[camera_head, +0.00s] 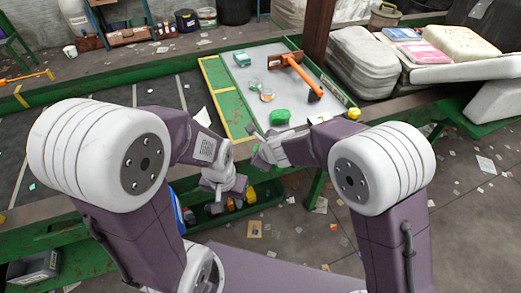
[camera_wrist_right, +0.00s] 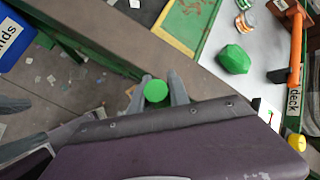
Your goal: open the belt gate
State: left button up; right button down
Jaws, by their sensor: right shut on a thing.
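A green panel framed in yellow (camera_head: 230,105) lies across the belt beside the pale deck; I cannot tell for sure whether it is the belt gate. My right gripper (camera_head: 262,151) is at the near edge of the belt. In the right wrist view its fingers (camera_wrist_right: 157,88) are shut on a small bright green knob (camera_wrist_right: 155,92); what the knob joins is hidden. My left gripper (camera_head: 225,184) hangs just left of and below the right one, apart from the knob, and its jaw opening is unclear.

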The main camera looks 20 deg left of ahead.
jog(key=shift+f, duration=0.1)
dwell(0.4)
jog(key=c, duration=1.3)
grip_release()
jog(key=shift+o, duration=0.2)
jog(key=p+v, duration=0.3)
jog(key=v, duration=0.6)
